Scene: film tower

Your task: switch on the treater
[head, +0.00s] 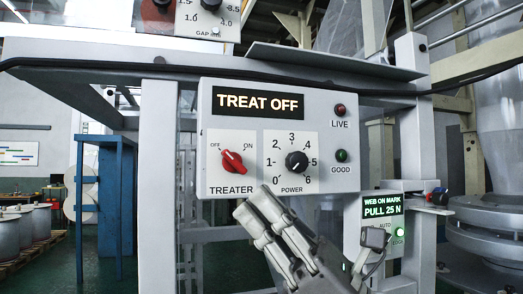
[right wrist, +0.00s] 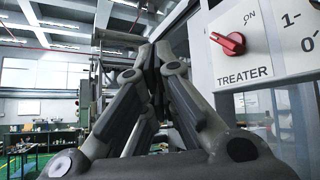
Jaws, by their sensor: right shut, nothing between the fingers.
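The treater panel (head: 210,180) is a light grey box on a post, with a display (head: 258,101) reading "TREAT OFF". Its red treater knob (head: 232,160) sits between the OFF and ON marks, its pointer tilted up to the left toward OFF. The knob also shows in the right wrist view (right wrist: 229,43), at the upper right. My right gripper (head: 251,203) is shut and empty, just below the panel's lower edge and below the knob. In the right wrist view the closed fingertips (right wrist: 152,55) are left of the knob, apart from it. My left gripper is not in view.
A black power dial (head: 297,161) is right of the knob, with a red LIVE lamp (head: 340,110) and green GOOD lamp (head: 341,155). A smaller box (head: 382,209) reads "WEB ON MARK PULL 25 N". A blue stand (head: 113,190) is at left.

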